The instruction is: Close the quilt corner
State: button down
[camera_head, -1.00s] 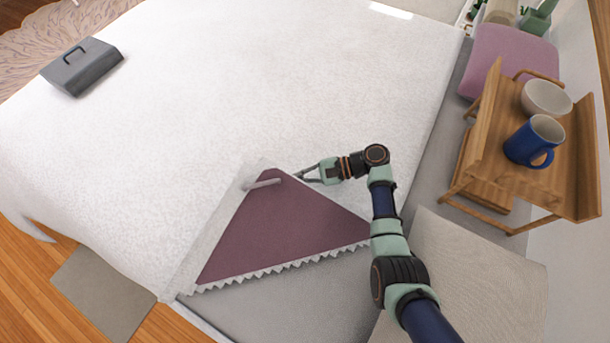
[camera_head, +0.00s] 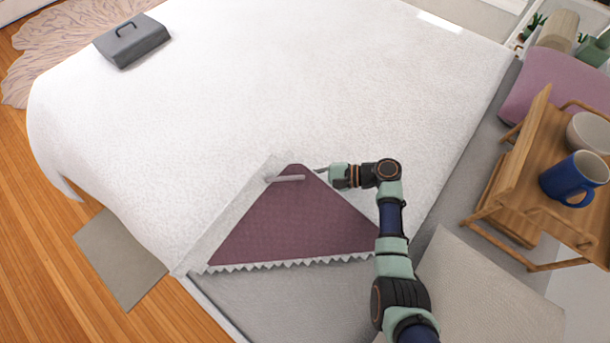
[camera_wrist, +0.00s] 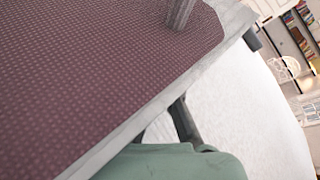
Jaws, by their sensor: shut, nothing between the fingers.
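The white quilt (camera_head: 270,90) covers the bed. Its near corner is folded back as a triangular plum flap (camera_head: 295,220) with a pale border and a zigzag lower edge; the plum side also fills the left of the wrist view (camera_wrist: 80,70). A pale grey bar handle (camera_head: 287,178) sits near the flap's tip, and part of it shows at the top of the wrist view (camera_wrist: 180,14). My gripper (camera_head: 320,170) is just right of the flap's tip, shut and empty. The flap's edge partly hides its fingers, so contact is unclear.
A wooden tray table (camera_head: 525,190) with a blue mug (camera_head: 575,178) and a pale bowl (camera_head: 590,132) stands at right. A pink cushion (camera_head: 540,80) lies behind it. A grey box with a handle (camera_head: 132,42) rests on the bed's far left. The quilt's middle is clear.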

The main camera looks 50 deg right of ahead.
aim_at(306, 179)
jog(key=r+n+p, duration=0.1)
jog(key=r, duration=0.1)
jog(key=s+a+r+n+t+p, duration=0.1)
jog(key=r+p, duration=0.1)
jog(key=r, duration=0.1)
jog(key=s+a+r+n+p, duration=0.1)
jog(key=r+p, duration=0.1)
jog(key=shift+r+n+t+h, duration=0.3)
jog(key=shift+r, duration=0.05)
jog(key=s+a+r+n+p, duration=0.2)
jog(key=r, duration=0.1)
jog(key=s+a+r+n+t+p, duration=0.1)
jog(key=r, duration=0.1)
jog(key=shift+a, duration=0.3)
jog(key=s+a+r+n+t+y+b, duration=0.1)
jog(key=s+a+r+n, duration=0.3)
jog(key=s+a+n, duration=0.4)
jog(key=shift+s+a+r+n+t+y+b, duration=0.5)
jog(key=shift+s+a, duration=0.55)
jog(key=shift+a, duration=0.55)
jog(key=shift+f, duration=0.1)
jog(key=v, duration=0.7)
jog(key=shift+s, duration=0.25)
